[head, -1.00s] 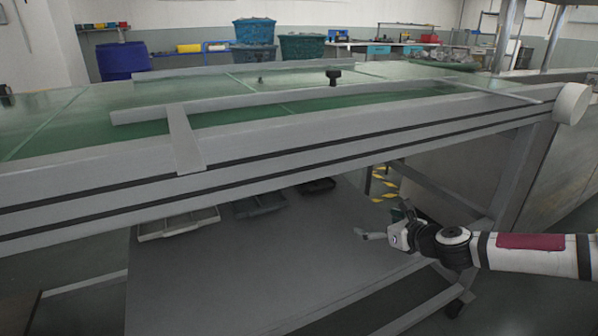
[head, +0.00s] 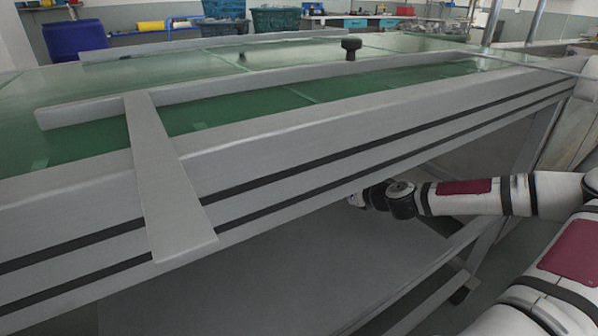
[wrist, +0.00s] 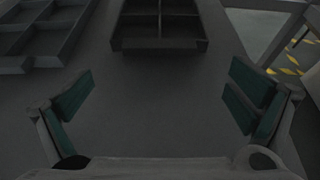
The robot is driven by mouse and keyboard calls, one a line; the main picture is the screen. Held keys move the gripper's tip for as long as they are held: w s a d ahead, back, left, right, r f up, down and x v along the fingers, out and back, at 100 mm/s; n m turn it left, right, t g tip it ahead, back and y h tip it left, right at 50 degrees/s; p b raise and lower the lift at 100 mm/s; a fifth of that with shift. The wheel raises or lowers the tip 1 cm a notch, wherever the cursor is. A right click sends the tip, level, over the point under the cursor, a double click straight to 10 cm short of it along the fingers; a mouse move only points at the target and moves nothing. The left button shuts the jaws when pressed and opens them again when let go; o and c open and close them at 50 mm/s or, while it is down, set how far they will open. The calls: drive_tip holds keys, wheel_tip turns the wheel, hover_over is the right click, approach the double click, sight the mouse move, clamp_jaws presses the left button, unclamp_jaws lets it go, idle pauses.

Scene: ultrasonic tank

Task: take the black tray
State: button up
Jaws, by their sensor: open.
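In the wrist view a black tray (wrist: 160,43) with compartments lies on the lower shelf at top centre, its far part cut off by the frame. My gripper (wrist: 160,98) is open, with green-padded fingers at left and right. The space between the fingers is empty, and the tray's near edge is beyond them, apart from both. In the head view my gripper (head: 356,200) is partly hidden under the table's front rail. The black tray is hidden there.
A grey compartment tray (wrist: 40,62) lies left of the black one. The lower shelf (head: 290,262) is bare in front. The table's front rail (head: 300,150) hangs above my arm. A table leg (wrist: 285,35) and yellow-black floor tape (wrist: 290,71) are at right.

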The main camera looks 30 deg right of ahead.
drive_tip(key=shift+r+b+x, duration=0.1)
drive_tip(key=shift+b+x, duration=0.85)
drive_tip(key=shift+x, duration=0.95)
drive_tip(key=shift+r+b+x, duration=0.15)
drive_tip(key=shift+b+x, duration=0.75)
drive_tip(key=shift+x, duration=1.05)
drive_tip(key=shift+w, duration=0.1)
drive_tip(key=c, duration=1.2)
